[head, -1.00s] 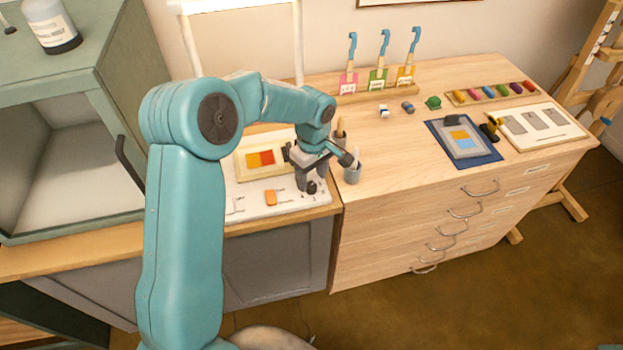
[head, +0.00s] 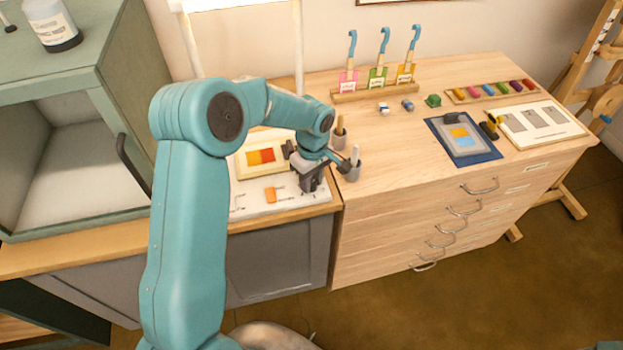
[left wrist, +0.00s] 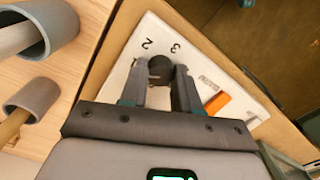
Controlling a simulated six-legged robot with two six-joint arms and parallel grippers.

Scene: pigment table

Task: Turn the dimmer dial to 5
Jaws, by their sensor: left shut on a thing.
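The dimmer dial (left wrist: 160,69) is a dark round knob on a white panel (left wrist: 137,42) with printed numbers; a 2 and a 3 can be read beside it in the left wrist view. My left gripper (left wrist: 166,78) is shut on the dial, with one finger on each side of it. In the head view my left gripper (head: 311,186) points down at the panel's right end and hides the dial. The dial's pointer and the 5 cannot be made out. My right gripper does not show.
An orange switch (head: 271,195) sits on the panel left of my gripper. A card with orange and red squares (head: 261,157) stands behind it. Two grey cups (head: 352,172) with tools stand close on the right. A green cabinet (head: 60,105) is on the left.

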